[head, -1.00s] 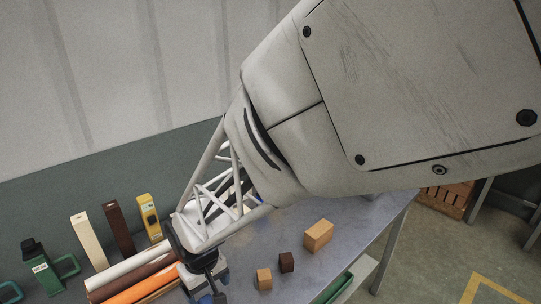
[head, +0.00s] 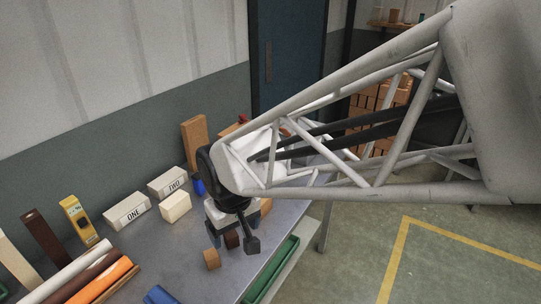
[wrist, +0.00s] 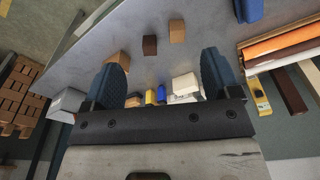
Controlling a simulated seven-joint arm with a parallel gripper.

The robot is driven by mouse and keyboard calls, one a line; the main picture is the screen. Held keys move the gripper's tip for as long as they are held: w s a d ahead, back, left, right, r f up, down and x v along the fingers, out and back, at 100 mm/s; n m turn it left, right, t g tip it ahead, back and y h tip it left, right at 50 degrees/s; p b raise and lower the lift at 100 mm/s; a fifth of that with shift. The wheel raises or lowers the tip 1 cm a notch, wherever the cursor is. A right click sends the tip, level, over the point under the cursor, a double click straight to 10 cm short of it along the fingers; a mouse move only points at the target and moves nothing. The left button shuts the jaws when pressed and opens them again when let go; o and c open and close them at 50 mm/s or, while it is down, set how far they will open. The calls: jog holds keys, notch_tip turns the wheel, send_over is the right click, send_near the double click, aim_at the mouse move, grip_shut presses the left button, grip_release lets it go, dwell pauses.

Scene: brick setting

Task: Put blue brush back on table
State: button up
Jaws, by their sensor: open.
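My gripper (head: 228,230) is over the table (head: 222,288) near the small wooden bricks. In the wrist view its two blue-padded fingers (wrist: 163,62) stand wide apart with nothing held between them. A blue object (head: 158,295) lies at the bottom edge of the head view; a blue piece (wrist: 250,10) shows at the top of the wrist view. A smaller upright blue object (head: 198,186) stands behind my gripper, and a small blue one shows between the fingers in the wrist view (wrist: 161,94). I cannot tell which of these is the brush.
White blocks marked ONE (head: 128,211) and TWO (head: 167,183) stand along the wall, with a cream block (head: 176,206) in front. A tan brick (head: 212,259) and a dark brick (head: 232,239) sit below my gripper. Orange and brown rolls (head: 105,283) lie left. A green tray (head: 272,270) is beyond the edge.

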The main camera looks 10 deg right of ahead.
jog(key=s+d+r+m, duration=0.2)
jog(key=s+d+r, duration=0.1)
jog(key=d, duration=0.5)
jog(key=s+d+r+m+t, duration=0.1)
jog(key=s+d+r+m, duration=0.1)
jog(key=s+d, duration=0.4)
jog(key=shift+s+d+r+m+h, duration=0.2)
jog(key=shift+d+r+m+h, duration=0.15)
jog(key=shift+d+r, duration=0.6)
